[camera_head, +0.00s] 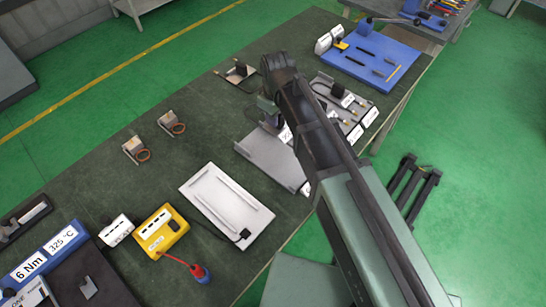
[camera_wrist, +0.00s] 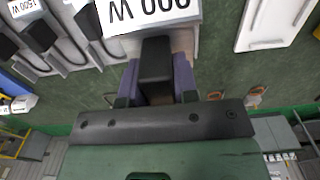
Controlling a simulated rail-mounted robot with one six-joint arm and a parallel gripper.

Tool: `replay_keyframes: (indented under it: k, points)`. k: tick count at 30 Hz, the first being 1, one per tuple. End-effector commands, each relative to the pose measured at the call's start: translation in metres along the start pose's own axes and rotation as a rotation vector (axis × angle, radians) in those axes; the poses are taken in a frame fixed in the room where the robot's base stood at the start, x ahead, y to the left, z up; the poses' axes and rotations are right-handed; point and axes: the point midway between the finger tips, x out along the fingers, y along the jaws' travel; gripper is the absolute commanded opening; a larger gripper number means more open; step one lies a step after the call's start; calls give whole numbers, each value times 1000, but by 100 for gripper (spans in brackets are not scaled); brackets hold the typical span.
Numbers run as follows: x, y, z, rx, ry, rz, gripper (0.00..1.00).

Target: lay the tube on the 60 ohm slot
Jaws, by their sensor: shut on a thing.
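My gripper (camera_wrist: 157,80) has its purple fingers closed on the sides of a black block (camera_wrist: 156,58), which looks like the end block of a tube. The rest of that tube is hidden. A large upside-down 900 W label (camera_wrist: 150,12) is just beyond the block; I cannot tell whether they touch. A white plate (camera_head: 203,181) holds a thin tube (camera_head: 226,202) with a black end. No 60 ohm marking is readable.
A labelled rack (camera_head: 357,112) with black-ended parts stands right of my arm; its 1500 W label (camera_wrist: 25,8) shows in the wrist view. A yellow meter (camera_head: 160,231), two small brackets (camera_head: 134,149) and a blue board (camera_head: 372,58) stand around. The table's left middle is clear.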

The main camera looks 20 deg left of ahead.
Motion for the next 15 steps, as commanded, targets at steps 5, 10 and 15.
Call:
replay_keyframes:
  k: [5, 10, 15]
  points:
    - [82, 0, 0, 0, 0, 0, 0]
    - [109, 0, 0, 0, 0, 0, 0]
    - [110, 0, 0, 0, 0, 0, 0]
